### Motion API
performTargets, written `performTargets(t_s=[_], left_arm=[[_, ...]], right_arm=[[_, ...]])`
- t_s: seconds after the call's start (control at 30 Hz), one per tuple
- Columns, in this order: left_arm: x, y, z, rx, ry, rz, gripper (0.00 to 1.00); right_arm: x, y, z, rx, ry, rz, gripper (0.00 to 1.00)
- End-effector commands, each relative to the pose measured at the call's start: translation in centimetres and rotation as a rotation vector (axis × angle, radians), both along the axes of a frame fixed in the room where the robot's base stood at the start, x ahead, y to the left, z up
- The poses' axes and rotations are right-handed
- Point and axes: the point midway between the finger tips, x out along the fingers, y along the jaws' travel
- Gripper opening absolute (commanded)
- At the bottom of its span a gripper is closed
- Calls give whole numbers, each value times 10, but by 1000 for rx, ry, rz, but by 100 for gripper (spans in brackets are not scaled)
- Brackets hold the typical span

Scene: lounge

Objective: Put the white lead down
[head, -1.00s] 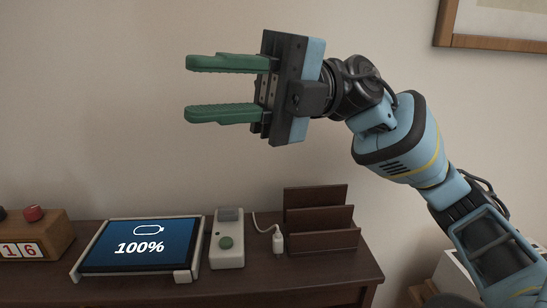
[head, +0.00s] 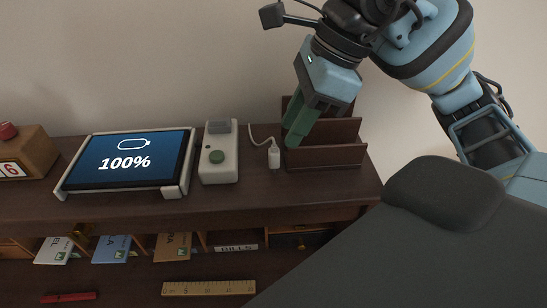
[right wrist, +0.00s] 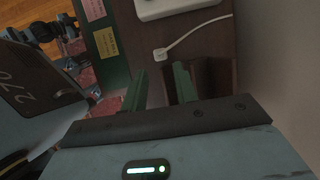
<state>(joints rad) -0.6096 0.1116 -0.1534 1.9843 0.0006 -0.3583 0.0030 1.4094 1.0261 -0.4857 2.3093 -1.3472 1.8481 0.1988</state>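The white lead (head: 260,137) lies on the dark wooden desk, between a pale box with a green button and a brown rack. Its white plug end (head: 274,158) rests on the desk top. The lead (right wrist: 195,32) and its plug (right wrist: 160,54) also show in the right wrist view, ahead of the fingers. My right gripper (head: 296,138) points down at the rack, just right of the plug. In the right wrist view its green fingers (right wrist: 159,76) are apart, with nothing held between them. My left gripper is not in view.
The brown rack (head: 335,155) stands close beside the right gripper. The pale box (head: 218,165) and a tablet (head: 125,160) reading 100% stand to the left. A wooden date block (head: 28,150) is at far left. Envelopes and a ruler (head: 208,288) are below.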

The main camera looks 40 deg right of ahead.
Motion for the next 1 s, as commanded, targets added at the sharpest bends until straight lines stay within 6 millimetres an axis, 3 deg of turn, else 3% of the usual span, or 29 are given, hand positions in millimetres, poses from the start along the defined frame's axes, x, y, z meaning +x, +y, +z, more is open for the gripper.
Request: performTargets(t_s=[0.2, 0.47, 0.8, 1.0], left_arm=[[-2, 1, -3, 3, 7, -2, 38], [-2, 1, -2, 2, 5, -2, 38], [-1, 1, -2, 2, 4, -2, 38], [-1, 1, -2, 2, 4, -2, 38]], right_arm=[[4, 7, -20, 1, 6, 1, 29], [7, 11, -29, 2, 5, 1, 29], [17, 25, -68, 2, 6, 1, 29], [18, 26, -70, 4, 2, 2, 29]])
